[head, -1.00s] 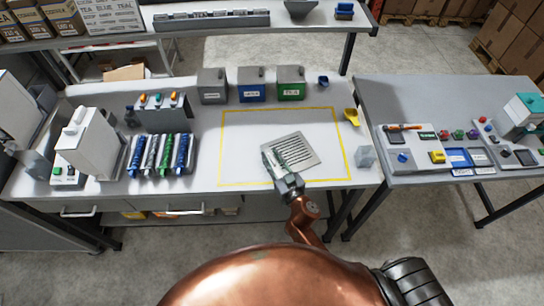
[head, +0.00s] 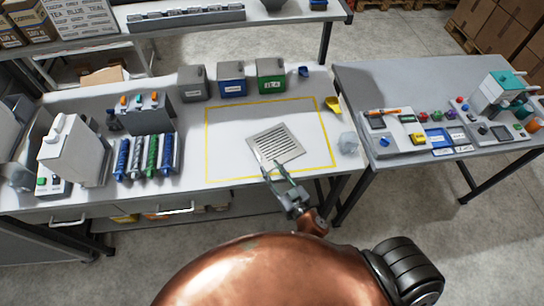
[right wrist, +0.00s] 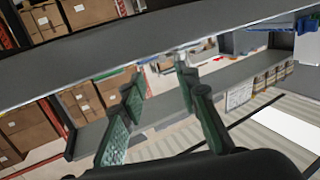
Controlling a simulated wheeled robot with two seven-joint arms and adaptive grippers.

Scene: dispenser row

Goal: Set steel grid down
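The steel grid (head: 276,144), a flat pale square plate with slots, lies on the white table inside the yellow outlined rectangle (head: 207,147). It sits slightly turned, in the middle to right part of the outline. My right gripper (head: 271,166) is at the grid's front edge in the head view, its two fingers apart with nothing seen between them. In the right wrist view the green-padded fingers (right wrist: 160,75) are also spread and empty. I cannot tell whether a fingertip still touches the grid. My left gripper is not in view.
Grey, blue and green bins (head: 231,80) stand behind the outline. Coloured tubes in a rack (head: 145,157) stand to the left. The outline's left part is bare.

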